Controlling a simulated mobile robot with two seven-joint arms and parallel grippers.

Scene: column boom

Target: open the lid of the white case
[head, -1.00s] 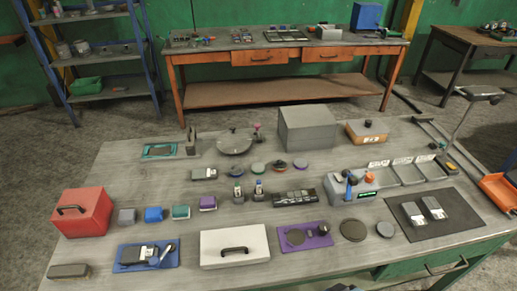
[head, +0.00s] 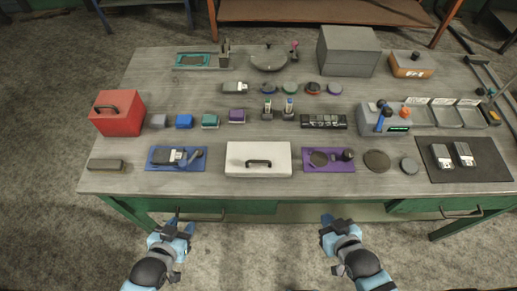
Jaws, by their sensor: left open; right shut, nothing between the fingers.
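The white case (head: 258,153) lies shut near the front edge of the workbench, with a black handle (head: 258,163) on its front side. My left gripper (head: 178,219) is open and empty, in front of the bench edge and left of the case. My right gripper (head: 328,219) is shut and empty, in front of the bench edge and right of the case. Both grippers are apart from the case.
A blue mat (head: 160,166) with a device lies left of the case. A purple mat (head: 318,167) with round parts lies close on its right. A red box (head: 117,112) stands at the left. The bench (head: 210,183) has a bare strip along its front edge.

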